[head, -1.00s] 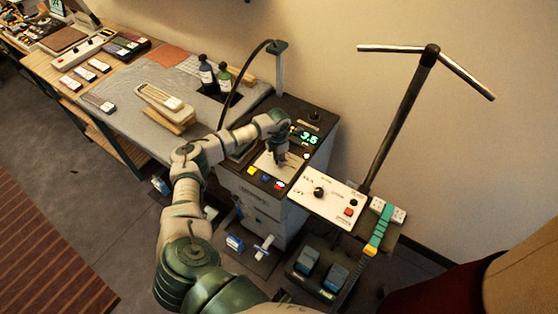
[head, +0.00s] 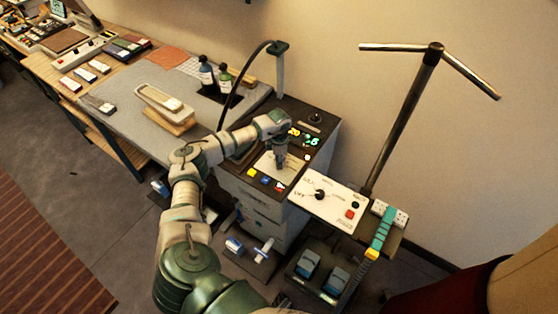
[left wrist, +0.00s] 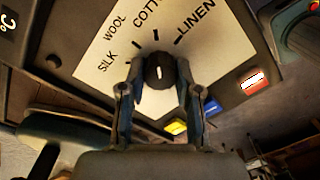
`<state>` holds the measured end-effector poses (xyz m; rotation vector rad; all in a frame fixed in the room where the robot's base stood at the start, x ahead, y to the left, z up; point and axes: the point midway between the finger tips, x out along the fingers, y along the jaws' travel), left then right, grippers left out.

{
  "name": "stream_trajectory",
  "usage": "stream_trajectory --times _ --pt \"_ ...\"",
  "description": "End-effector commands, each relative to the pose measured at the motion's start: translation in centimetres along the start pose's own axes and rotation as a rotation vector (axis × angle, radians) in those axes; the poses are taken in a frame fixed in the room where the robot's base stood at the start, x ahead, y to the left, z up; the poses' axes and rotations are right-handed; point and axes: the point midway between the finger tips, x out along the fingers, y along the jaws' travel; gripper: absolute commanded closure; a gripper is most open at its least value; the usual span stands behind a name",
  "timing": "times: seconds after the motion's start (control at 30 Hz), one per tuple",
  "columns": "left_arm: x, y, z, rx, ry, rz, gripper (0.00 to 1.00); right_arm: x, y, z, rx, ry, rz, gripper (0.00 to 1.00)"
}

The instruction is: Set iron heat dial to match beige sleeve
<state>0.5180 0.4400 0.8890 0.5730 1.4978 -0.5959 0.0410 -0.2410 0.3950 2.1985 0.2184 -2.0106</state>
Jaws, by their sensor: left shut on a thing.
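My left gripper (left wrist: 158,90) is shut on the black heat dial (left wrist: 159,70) in the left wrist view, one finger on each side. The dial has a short pale mark on its face. Around it the pale dial plate (left wrist: 100,50) reads SILK, WOOL, COTT (partly cut off) and LINEN. I cannot tell which word the mark points to. In the head view my left gripper (head: 281,158) is over this plate on the dark-topped cabinet (head: 318,118). A beige sleeve-like piece (head: 150,94) lies on a wooden stand on the grey table. My right gripper is not in view.
A white control box (head: 330,200) with its own knob and red button stands right of the cabinet. A metal stand (head: 400,125) rises behind it. Two bottles (head: 215,75) stand beyond the arm. Coloured buttons (head: 264,180) line the cabinet's front edge.

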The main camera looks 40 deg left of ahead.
Motion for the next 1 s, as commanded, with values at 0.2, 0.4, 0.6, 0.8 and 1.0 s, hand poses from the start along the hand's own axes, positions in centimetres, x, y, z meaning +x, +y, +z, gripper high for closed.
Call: stream_trajectory --times 0.2,0.4,0.6,0.8,1.0 --pt "-0.6 0.5 0.2 -0.005 -0.013 0.014 0.5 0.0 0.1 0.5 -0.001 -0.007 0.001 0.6" --pt "-0.3 0.2 0.1 -0.003 -0.007 0.008 0.42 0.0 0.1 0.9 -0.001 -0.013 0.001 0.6" --pt "-0.7 0.1 0.1 -0.003 -0.005 0.006 0.42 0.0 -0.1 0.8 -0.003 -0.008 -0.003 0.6" --pt "-3.9 0.2 0.2 -0.002 -0.007 0.008 0.42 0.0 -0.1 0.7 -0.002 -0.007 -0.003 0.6" --pt "-8.4 0.3 0.2 -0.003 -0.008 0.007 0.42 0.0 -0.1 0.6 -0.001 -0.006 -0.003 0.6"
